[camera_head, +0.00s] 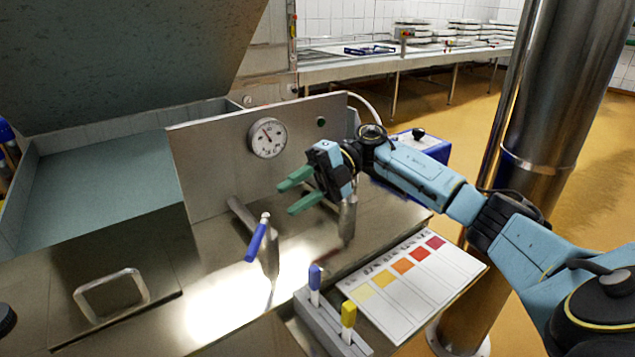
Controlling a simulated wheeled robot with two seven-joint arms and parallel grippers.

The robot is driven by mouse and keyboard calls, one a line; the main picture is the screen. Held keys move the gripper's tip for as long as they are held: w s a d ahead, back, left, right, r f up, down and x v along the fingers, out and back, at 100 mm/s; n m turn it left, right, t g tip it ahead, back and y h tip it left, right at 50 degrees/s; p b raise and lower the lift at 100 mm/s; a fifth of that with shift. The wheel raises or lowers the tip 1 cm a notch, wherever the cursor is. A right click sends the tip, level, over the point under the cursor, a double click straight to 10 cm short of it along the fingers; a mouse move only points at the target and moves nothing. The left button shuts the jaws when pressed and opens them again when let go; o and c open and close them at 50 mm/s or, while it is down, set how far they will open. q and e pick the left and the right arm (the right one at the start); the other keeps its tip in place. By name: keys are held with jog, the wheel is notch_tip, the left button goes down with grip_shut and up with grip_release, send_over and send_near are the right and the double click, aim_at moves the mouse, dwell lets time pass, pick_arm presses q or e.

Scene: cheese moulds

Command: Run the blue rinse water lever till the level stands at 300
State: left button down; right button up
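The blue lever (257,241) sits tilted on a metal tap (270,262) at the front of the steel counter. My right gripper (292,194) reaches in from the right, above and to the right of the lever. Its two green fingers are apart with nothing between them, and it does not touch the lever. A second metal tap (347,220) stands below my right wrist, with a dark reddish bar beside it. No scale marked 300 can be read. I cannot tell whether water runs. My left gripper is not in view.
A round dial (267,138) is on the upright steel panel (215,165). A holder (318,320) with a blue marker (314,283) and a yellow marker (348,318) stands in front, beside a colour chart (462,268). A steel column (545,120) rises at the right.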

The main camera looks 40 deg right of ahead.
jog(key=shift+f+b+v, duration=0.15)
jog(key=shift+b+v, duration=0.05)
jog(key=shift+v, duration=1.1)
jog(key=shift+f+b+v, duration=0.1)
jog(key=shift+b+v, duration=0.1)
jog(key=shift+v, duration=1.05)
jog(key=shift+w, duration=0.1)
